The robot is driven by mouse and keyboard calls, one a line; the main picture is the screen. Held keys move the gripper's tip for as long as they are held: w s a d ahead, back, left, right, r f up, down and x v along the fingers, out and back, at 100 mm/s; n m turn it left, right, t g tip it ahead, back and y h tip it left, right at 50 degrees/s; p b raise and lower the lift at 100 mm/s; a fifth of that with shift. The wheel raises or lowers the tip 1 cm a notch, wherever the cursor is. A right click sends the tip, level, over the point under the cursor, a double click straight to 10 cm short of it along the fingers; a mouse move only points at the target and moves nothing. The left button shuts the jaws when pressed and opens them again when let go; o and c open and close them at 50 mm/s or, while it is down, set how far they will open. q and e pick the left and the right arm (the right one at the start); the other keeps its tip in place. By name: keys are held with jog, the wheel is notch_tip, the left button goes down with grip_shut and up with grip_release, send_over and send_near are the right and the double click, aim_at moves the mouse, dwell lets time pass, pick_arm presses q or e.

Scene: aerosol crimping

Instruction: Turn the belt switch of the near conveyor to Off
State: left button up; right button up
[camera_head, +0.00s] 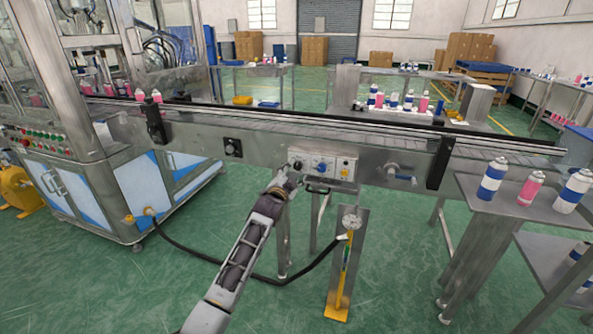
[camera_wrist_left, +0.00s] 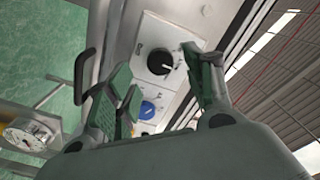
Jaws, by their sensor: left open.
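The near conveyor (camera_head: 270,131) runs across the head view. A control panel (camera_head: 333,180) on its side carries a black knob (camera_head: 298,165), a blue knob (camera_head: 322,167) and a small yellow part (camera_head: 345,171). Labels are too small to read, so I cannot tell which knob is the belt switch. My left gripper (camera_head: 286,182) is open at the panel's left end, just below the black knob. In the left wrist view the black knob (camera_wrist_left: 160,62) on its white plate shows between the spread fingers (camera_wrist_left: 156,62), and the blue knob (camera_wrist_left: 147,109) lies beyond them.
Another black knob (camera_head: 232,147) sits left on the conveyor side. A blue-handled valve (camera_head: 400,174) is right of the panel. A gauge stand (camera_head: 344,265) with a black hose stands below. Spray cans stand on a steel table (camera_head: 508,198) at right.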

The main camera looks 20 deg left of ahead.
aim_at(297, 167)
pick_arm(q)
jog(key=shift+w+b, duration=0.3)
jog(key=shift+w, duration=1.8)
pick_arm(e)
jog(key=shift+s+a+r, duration=0.15)
jog(key=shift+s+r, duration=0.05)
jog(key=shift+r, duration=0.3)
jog(key=shift+w+r, duration=0.15)
pick_arm(q)
jog(key=c, duration=1)
jog(key=shift+c, duration=0.2)
pick_arm(e)
jog(key=shift+w+r, duration=0.1)
jog(key=shift+w, duration=0.2)
